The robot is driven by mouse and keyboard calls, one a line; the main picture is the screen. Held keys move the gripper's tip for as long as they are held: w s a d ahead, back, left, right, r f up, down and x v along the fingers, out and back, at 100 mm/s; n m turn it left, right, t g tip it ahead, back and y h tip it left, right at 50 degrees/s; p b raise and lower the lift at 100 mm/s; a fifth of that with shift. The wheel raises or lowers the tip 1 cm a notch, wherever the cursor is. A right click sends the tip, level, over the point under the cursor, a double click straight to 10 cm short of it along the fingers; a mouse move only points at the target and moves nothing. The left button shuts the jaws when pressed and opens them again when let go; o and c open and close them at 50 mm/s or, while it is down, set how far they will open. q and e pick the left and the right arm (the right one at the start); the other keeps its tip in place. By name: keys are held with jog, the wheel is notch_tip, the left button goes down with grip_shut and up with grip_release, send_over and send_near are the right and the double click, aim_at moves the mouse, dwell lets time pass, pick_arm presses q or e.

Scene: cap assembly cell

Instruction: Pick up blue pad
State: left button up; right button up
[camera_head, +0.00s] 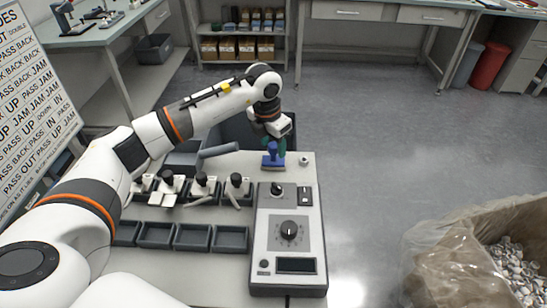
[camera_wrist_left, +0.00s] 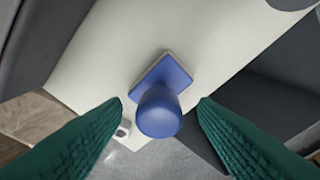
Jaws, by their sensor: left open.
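The blue pad (camera_head: 273,162) stands upright on the white table near its far right edge, with a square base and a rounded handle on top. It also shows in the left wrist view (camera_wrist_left: 160,112), with its handle toward the camera. My left gripper (camera_head: 275,145) is right at the pad's handle, coming from above. In the left wrist view its green ribbed fingers (camera_wrist_left: 161,103) are spread apart, one on each side of the handle, with gaps visible. The fingers partly hide the handle in the head view. My right gripper is not in view.
A grey device with a dial (camera_head: 289,231) stands in front of the pad. Several black-knobbed fixtures (camera_head: 202,187) and dark trays (camera_head: 192,237) lie to the left. A small white round part (camera_head: 304,161) sits just right of the pad. A large lined box (camera_head: 440,255) stands at lower right.

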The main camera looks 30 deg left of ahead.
pick_arm(q)
jog(key=shift+w+f, duration=0.1)
jog(key=shift+f, duration=0.8)
jog(key=shift+c, duration=0.5)
jog(key=c, duration=1)
jog(key=shift+o, duration=0.2)
jog(key=shift+r, duration=0.15)
notch_tip(320, 180, up, 10)
jog(key=shift+f+b, duration=0.1)
jog(key=shift+b, duration=0.3)
